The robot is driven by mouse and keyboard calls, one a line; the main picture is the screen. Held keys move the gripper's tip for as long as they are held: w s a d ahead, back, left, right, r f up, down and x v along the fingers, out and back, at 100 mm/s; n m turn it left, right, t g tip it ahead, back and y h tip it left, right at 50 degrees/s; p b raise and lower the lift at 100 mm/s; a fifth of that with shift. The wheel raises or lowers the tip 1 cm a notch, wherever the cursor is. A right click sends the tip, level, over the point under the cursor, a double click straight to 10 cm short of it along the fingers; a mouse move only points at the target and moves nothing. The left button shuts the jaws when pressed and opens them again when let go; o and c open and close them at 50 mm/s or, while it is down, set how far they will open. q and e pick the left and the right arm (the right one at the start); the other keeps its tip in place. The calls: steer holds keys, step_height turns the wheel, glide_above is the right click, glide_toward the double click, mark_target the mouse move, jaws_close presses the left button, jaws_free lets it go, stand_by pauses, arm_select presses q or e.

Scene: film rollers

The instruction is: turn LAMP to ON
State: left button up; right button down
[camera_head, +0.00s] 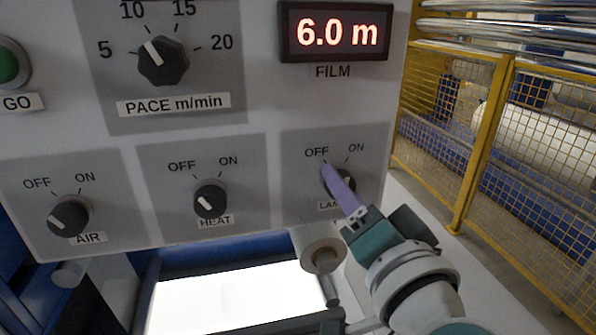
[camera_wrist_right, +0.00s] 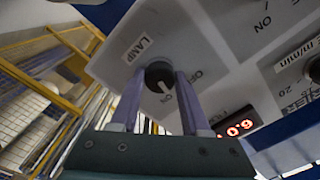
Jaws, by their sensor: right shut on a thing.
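The LAMP knob (camera_head: 346,183) is a black round knob on the panel's lower right, partly hidden behind my right gripper's fingers in the head view. OFF is printed to its upper left and ON to its upper right. My right gripper (camera_head: 326,172) has purple fingers, shut on the knob. In the right wrist view, the fingers (camera_wrist_right: 158,88) sit on both sides of the LAMP knob (camera_wrist_right: 159,72). There its white mark points down, more toward ON than OFF. My left gripper is not in view.
Above are the PACE dial (camera_head: 163,62) and a FILM display (camera_head: 335,33) reading 6.0 m. A yellow mesh fence (camera_head: 484,145) stands at right.

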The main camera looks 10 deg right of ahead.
steer(key=m, duration=0.3)
steer(key=shift+m, duration=0.6)
steer(key=shift+c, duration=1.9)
jaws_free()
steer(key=s+b, duration=0.1)
steer(key=s, duration=0.9)
steer(key=shift+d, duration=0.15)
